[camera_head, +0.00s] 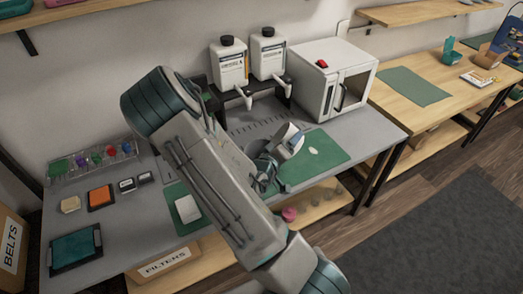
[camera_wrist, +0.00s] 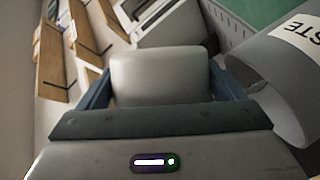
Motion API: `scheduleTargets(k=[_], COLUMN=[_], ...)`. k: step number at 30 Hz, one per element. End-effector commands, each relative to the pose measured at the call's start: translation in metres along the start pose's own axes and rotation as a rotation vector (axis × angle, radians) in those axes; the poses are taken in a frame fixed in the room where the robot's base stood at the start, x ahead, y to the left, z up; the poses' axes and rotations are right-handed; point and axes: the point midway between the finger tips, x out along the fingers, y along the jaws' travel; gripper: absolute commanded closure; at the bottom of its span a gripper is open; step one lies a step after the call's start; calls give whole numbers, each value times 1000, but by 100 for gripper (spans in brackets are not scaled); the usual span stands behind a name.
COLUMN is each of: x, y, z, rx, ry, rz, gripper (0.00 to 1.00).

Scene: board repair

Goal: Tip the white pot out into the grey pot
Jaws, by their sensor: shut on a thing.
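In the wrist view the white pot (camera_wrist: 160,75) is between the two fingers of my gripper (camera_wrist: 160,95), which is shut on it. The wrist picture is strongly rolled, and the pot's mouth and contents cannot be seen. The grey pot (camera_wrist: 275,85), with a white label ending in "STE", is just right of the white pot there. In the head view my gripper (camera_head: 265,172) is over the green mat, and my arm and fingers hide most of the white pot. The grey pot (camera_head: 282,133) shows partly beyond the fingers.
A green mat (camera_head: 325,168) lies on the grey bench, with a small pale patch (camera_head: 313,150) on it. Two dispenser bottles (camera_head: 229,63) and a white cabinet (camera_head: 318,70) stand behind. A white block (camera_head: 187,209), trays and coloured parts are on the left.

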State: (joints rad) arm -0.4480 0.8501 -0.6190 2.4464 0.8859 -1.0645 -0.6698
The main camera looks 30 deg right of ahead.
Motion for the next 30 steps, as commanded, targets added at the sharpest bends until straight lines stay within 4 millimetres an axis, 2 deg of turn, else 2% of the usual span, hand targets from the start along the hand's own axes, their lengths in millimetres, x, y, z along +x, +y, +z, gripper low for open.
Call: scheduleTargets(k=[30], x=[-2], y=[4], z=[-6], rx=[-97], ry=[0], rz=[31], gripper=[41])
